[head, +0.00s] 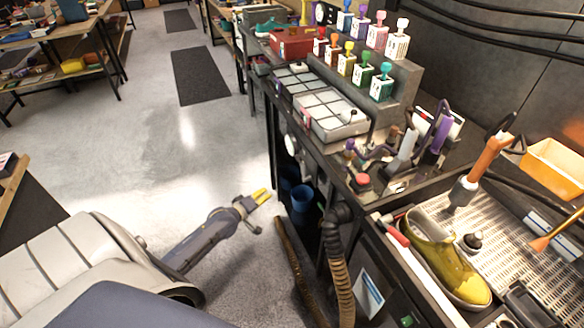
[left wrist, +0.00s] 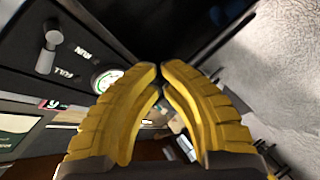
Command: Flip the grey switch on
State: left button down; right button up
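In the left wrist view a grey switch (left wrist: 53,39) with a rounded tip stands out from a dark panel (left wrist: 28,28) at the upper left. White lettering and a round white gauge (left wrist: 108,80) are beside it. My left gripper (left wrist: 159,68) has yellow fingers with their tips close together, apparently shut and empty. The switch lies left of the fingertips and apart from them. In the head view my left gripper (head: 262,196) is in the air left of the workbench front; I cannot make out the switch there. My right gripper is not in view.
The workbench (head: 385,215) carries stamps, a segmented tray (head: 335,112) and a yellow shoe (head: 440,258) on a metal grate. A ribbed hose (head: 341,275) and a blue bucket (head: 302,197) are near its front.

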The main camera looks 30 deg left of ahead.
pick_arm(q)
notch_tip(320, 180, up, 11)
jog(key=w+d+n+t+h, duration=0.1)
jog(key=w+d+n+t, duration=0.1)
jog(key=n, duration=0.6)
jog(key=shift+w+d, duration=0.2)
jog(key=shift+d, duration=0.2)
jog(key=w+d, duration=0.4)
jog(key=w, duration=0.4)
jog(key=shift+w+f, duration=0.25)
jog(key=shift+d, duration=0.1)
